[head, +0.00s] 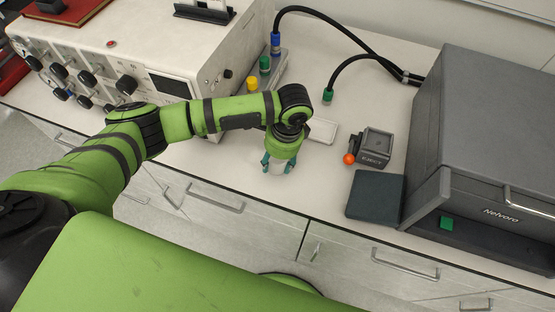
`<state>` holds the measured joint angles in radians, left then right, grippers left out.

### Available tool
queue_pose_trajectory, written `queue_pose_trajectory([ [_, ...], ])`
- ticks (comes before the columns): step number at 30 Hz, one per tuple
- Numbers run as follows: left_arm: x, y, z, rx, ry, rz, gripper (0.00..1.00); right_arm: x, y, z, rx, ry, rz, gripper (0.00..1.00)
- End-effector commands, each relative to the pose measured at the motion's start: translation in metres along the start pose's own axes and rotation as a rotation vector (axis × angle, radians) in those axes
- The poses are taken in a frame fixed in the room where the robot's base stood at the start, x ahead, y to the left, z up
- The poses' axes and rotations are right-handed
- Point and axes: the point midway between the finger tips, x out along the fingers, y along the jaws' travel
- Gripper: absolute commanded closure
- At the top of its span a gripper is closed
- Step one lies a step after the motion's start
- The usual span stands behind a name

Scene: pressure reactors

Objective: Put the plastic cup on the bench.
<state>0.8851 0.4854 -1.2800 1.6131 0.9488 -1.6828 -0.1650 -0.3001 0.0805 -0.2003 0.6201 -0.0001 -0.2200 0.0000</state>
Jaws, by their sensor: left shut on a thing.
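My left gripper (279,162) points down over the front part of the white bench (312,188). Its teal fingers are shut on a small pale plastic cup (277,170). The cup shows only in part between and below the fingers; the wrist hides its upper part. It is near the bench's front edge, and I cannot tell whether its base touches the bench top. My right gripper is not in view.
A beige instrument with knobs (110,58) stands at left. A small grey device with an orange knob (372,148), a dark flat pad (376,194) and a large grey box (480,130) stand at right. A pale tray (321,131) lies behind the gripper. Black cables (345,30) arch behind.

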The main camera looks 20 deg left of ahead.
Motion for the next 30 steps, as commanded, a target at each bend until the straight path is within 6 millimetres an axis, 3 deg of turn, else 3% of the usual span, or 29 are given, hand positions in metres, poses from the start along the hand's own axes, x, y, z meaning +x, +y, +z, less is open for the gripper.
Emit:
queue_pose_trajectory([
  [5,-0.015,-0.001,0.002,-0.001,0.004,-0.002,0.76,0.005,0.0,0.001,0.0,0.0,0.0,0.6],
  [9,-0.04,-0.002,0.005,0.0,0.005,-0.005,0.76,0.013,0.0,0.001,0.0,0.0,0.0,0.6],
  [21,-0.102,0.05,-0.059,0.003,0.004,-0.003,0.76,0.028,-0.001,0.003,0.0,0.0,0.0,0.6],
  [30,-0.121,0.066,-0.078,0.0,0.001,0.0,0.76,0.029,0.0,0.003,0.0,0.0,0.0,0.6],
])
